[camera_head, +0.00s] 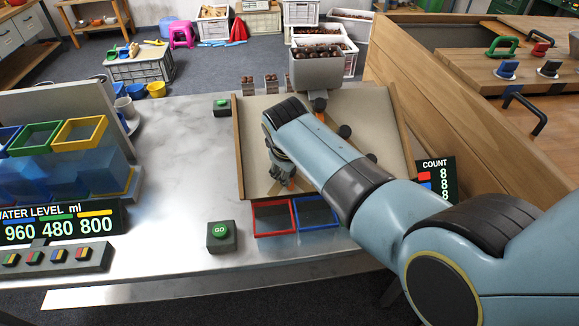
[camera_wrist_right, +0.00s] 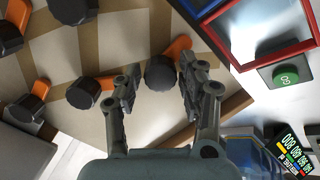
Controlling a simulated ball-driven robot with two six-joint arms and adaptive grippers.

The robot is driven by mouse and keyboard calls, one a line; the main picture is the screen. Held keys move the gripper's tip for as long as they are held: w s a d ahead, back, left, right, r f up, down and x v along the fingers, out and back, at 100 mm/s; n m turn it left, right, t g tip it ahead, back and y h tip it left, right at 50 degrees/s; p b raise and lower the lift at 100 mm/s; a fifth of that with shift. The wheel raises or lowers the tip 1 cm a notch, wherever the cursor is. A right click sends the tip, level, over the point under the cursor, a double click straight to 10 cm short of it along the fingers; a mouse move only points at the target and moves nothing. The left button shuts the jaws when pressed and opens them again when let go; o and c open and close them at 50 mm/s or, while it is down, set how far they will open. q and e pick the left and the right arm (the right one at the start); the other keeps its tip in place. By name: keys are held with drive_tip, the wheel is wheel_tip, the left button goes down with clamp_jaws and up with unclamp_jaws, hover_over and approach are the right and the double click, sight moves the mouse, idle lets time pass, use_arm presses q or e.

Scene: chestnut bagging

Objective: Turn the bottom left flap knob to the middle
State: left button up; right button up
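The tilted board (camera_head: 386,112) has wooden side rails and black knobs. In the right wrist view one black knob (camera_wrist_right: 160,73) with an orange flap (camera_wrist_right: 179,47) lies between my right gripper's fingertips (camera_wrist_right: 158,80). It is the knob nearest the red frame, which fits the bottom left one. Whether the fingers touch it is unclear. The fingers are apart, one on each side. In the head view my right gripper (camera_head: 280,178) is over the board's lower left and hides this knob. Other knobs (camera_head: 345,131) show right of my arm. My left gripper is not in view.
A red frame (camera_head: 274,217) and a blue frame (camera_head: 315,213) sit below the board. A GO button (camera_head: 220,236) is at their left. A grey bin of chestnuts (camera_head: 317,73) is above the board. A count display (camera_head: 437,179) stands at right.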

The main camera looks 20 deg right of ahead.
drive_tip(key=shift+o, duration=1)
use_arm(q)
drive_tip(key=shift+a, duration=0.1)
